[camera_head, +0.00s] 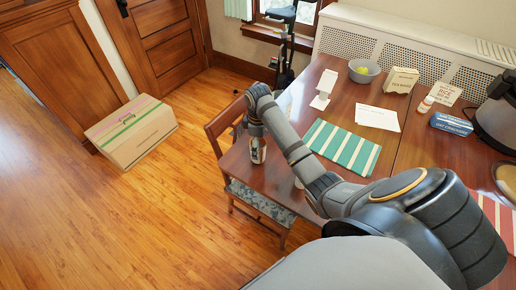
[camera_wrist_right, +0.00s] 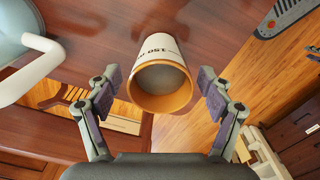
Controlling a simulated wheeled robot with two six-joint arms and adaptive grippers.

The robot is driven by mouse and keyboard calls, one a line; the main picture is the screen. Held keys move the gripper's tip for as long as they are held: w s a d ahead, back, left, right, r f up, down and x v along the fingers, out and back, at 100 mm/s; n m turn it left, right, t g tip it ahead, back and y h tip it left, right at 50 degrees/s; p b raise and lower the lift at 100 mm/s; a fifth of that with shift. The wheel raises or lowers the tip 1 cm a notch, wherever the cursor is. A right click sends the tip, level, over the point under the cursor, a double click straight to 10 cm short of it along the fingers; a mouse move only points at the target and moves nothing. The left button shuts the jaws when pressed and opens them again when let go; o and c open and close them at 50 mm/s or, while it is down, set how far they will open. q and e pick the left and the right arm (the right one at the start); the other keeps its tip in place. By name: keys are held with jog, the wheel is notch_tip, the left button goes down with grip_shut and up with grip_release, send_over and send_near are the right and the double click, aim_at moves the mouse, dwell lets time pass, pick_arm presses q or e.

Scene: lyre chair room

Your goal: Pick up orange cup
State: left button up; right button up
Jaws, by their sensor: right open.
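My right gripper (camera_wrist_right: 160,80) is open, with one finger on each side of the cup and a visible gap on both sides. In the head view my right gripper (camera_head: 257,147) is over the near-left corner of the wooden table (camera_head: 245,170); the cup is hard to tell from the fingers there. My left gripper is not in view.
A pale mug (camera_wrist_right: 25,50) with a white handle stands left of the cup in the wrist view. A striped green cloth (camera_head: 342,146), a grey bowl (camera_head: 363,72) and white papers (camera_head: 377,118) lie farther along the table. A wooden chair (camera_head: 225,125) stands against the table's left side.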

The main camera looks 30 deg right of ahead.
jog(key=shift+r, duration=0.1)
jog(key=c, duration=1.4)
